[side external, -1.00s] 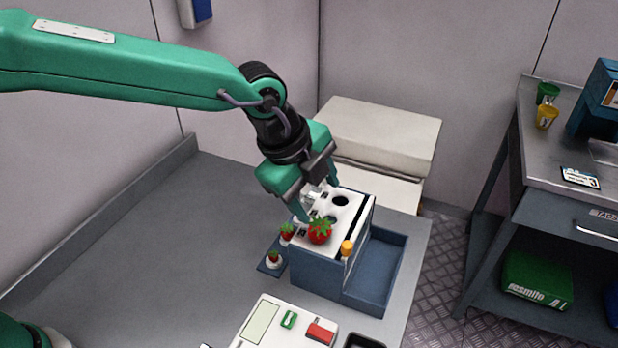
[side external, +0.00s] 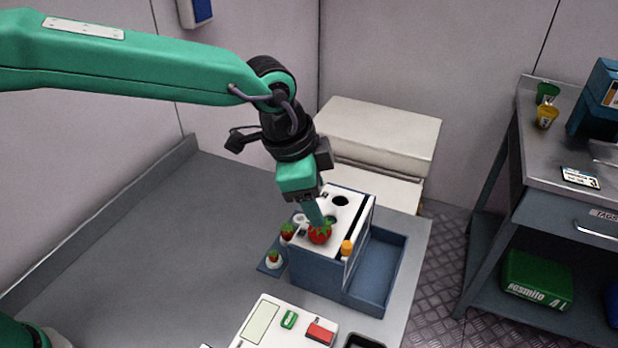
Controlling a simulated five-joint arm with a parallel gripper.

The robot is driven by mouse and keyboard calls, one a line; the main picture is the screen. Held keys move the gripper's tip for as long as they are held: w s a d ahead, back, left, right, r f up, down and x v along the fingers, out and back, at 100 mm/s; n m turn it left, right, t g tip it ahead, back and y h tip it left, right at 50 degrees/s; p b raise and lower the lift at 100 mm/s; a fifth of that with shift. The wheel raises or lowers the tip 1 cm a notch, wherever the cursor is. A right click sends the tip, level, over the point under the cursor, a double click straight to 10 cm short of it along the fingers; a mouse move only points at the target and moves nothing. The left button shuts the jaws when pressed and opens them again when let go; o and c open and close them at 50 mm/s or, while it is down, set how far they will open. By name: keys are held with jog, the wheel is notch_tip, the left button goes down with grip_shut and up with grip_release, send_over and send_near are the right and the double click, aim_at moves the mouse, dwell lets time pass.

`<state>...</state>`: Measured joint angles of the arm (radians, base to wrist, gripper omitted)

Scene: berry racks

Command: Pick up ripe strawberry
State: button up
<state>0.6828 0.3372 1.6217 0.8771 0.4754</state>
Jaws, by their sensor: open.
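A large red strawberry (side external: 319,234) with green leaves sits in the near end of the white-topped rack (side external: 345,213) on the blue box. Two smaller strawberries with pale lower parts, one upper (side external: 287,232) and one lower (side external: 273,258), stand on a low blue holder at the box's left side. My gripper (side external: 316,218) is open and points down just above the large red strawberry. One finger shows at the berry's leaves; the other finger is hidden from this side. I cannot tell whether the finger touches the berry.
The blue box (side external: 383,262) has an open empty bay at right, with an orange knob (side external: 347,247) beside the rack. A white panel (side external: 270,318) with green and red parts lies in front. The grey table at left is clear.

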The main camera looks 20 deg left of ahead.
aim_at(319, 235)
jog(key=n, duration=0.4)
jog(key=shift+s, duration=0.1)
jog(key=n, duration=0.4)
jog(key=shift+r+g, duration=0.1)
jog(key=shift+g, duration=0.2)
jog(key=n, duration=0.4)
jog(key=shift+s+y, duration=0.15)
jog(key=shift+y, duration=0.15)
jog(key=n, duration=0.5)
jog(key=shift+s+r+g, duration=0.1)
jog(key=shift+s+g, duration=0.05)
jog(key=shift+g, duration=0.25)
jog(key=shift+w+d+f, duration=0.1)
jog(key=shift+w+f, duration=0.1)
jog(key=shift+f, duration=1.1)
jog(key=shift+f, duration=0.1)
